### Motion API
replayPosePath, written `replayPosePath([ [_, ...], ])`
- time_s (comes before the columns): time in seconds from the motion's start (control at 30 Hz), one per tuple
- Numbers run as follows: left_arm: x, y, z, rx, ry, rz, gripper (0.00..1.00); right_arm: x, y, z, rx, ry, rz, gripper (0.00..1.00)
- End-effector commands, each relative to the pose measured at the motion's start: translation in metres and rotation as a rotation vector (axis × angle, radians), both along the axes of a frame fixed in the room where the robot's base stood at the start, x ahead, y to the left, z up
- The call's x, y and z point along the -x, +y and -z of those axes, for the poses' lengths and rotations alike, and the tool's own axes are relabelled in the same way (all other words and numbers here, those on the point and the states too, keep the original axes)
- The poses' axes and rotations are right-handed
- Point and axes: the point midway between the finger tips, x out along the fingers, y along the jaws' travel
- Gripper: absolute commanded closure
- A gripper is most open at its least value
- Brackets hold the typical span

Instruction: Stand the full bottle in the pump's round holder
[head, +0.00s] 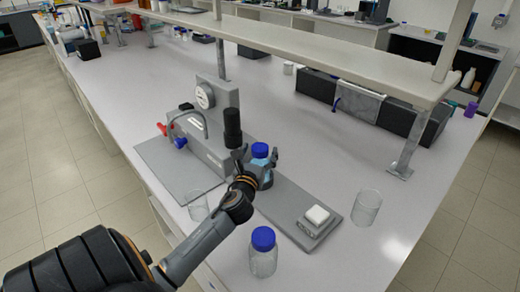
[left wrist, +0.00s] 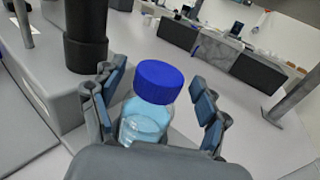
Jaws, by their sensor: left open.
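The full bottle (head: 260,151), with a blue cap and pale blue liquid, stands upright beside the pump's black cylinder (head: 232,128). My left gripper (head: 256,166) is open around it. In the left wrist view the bottle (left wrist: 147,120) is between the open fingers of my left gripper (left wrist: 158,98), with gaps visible on both sides of the cap. The bottle's base is hidden by the gripper, so I cannot tell what it stands on. The grey pump (head: 207,150) has a round gauge on its upright. I cannot make out the round holder. My right gripper is not in view.
A clear, blue-capped bottle (head: 263,254) stands near the front edge. Glass beakers stand at right (head: 366,208) and left (head: 198,208). A grey base (head: 290,203) carries a small white-topped block (head: 317,216). A raised shelf (head: 330,55) runs behind.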

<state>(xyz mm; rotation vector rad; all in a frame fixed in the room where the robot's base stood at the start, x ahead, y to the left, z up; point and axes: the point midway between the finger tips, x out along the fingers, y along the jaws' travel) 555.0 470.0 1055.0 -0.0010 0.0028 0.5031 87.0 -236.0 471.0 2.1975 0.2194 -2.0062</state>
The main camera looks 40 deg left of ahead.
Motion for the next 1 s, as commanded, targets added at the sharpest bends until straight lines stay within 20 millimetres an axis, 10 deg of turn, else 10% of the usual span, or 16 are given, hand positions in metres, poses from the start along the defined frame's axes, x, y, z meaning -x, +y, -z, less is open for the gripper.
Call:
replayPosePath([
  [0.5,0.085,-0.046,0.0,0.0,0.0,0.0,0.25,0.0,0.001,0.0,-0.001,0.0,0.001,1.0],
  [1.0,0.093,-0.051,-0.002,-0.001,-0.003,0.0,0.25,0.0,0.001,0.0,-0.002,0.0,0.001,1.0],
])
